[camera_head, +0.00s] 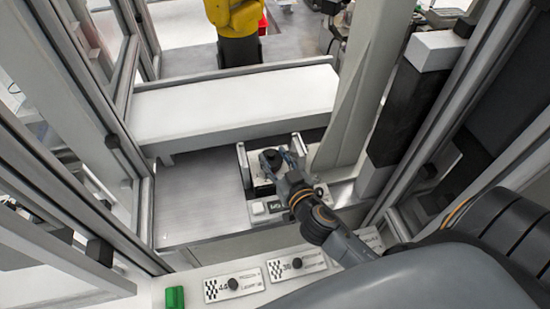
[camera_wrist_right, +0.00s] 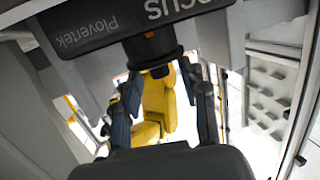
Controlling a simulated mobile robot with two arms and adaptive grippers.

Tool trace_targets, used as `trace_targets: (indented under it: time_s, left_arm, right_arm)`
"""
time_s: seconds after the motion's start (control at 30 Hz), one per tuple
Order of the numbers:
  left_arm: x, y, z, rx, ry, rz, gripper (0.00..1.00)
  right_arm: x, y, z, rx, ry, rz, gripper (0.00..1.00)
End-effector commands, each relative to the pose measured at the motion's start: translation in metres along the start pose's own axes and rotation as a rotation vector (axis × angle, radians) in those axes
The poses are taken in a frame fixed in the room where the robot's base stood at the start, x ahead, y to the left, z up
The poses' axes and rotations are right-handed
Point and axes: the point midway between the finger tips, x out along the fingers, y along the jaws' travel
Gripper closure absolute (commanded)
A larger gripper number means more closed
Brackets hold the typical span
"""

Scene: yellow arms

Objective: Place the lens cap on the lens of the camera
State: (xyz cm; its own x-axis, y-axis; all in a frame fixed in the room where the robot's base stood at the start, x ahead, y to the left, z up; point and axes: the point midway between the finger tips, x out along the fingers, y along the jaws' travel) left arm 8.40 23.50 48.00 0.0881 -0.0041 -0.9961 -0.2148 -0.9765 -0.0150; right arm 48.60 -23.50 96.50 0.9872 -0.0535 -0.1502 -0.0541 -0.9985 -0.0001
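In the right wrist view, the dark camera body (camera_wrist_right: 95,22), with printed lettering, hangs at the top. Its black lens (camera_wrist_right: 152,47) with a red mark points down toward my right gripper. A small dark round piece (camera_wrist_right: 160,71) shows at the lens's lower end; I cannot tell whether it is the lens cap's knob. My right gripper (camera_wrist_right: 163,82) has its fingers spread on either side below the lens, with a gap between them. In the head view, my right gripper (camera_head: 284,160) is at a white-framed fixture holding a dark round piece (camera_head: 271,158). My left gripper is out of view.
A white shelf (camera_head: 235,105) stands behind the fixture. Labelled plates (camera_head: 234,284) (camera_head: 297,264) with black knobs lie on the front ledge, beside a green block (camera_head: 175,297). Grey frame posts (camera_head: 365,85) stand close on the right. The metal surface (camera_head: 200,200) left of the fixture is clear.

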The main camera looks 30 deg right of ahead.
Motion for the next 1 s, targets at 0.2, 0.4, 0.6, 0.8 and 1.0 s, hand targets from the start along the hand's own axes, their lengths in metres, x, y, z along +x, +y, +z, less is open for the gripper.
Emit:
trace_targets:
  time_s: [0.2, 0.4, 0.6, 0.8, 1.0]
  left_arm:
    - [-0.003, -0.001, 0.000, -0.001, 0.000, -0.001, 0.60]
    - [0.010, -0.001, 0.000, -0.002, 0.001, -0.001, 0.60]
    - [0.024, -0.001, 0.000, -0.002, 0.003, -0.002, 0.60]
    - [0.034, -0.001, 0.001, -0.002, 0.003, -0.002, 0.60]
    - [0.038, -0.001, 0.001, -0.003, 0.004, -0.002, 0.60]
  right_arm:
    - [-0.002, 0.000, -0.003, -0.001, -0.001, 0.000, 0.57]
    - [-0.033, 0.000, 0.001, 0.003, -0.003, 0.000, 0.57]
    - [-0.073, 0.000, 0.003, 0.003, -0.004, 0.001, 0.57]
    - [-0.103, 0.000, 0.001, 0.002, -0.002, 0.001, 0.57]
    - [-0.118, 0.000, -0.002, 0.000, 0.000, 0.001, 0.57]
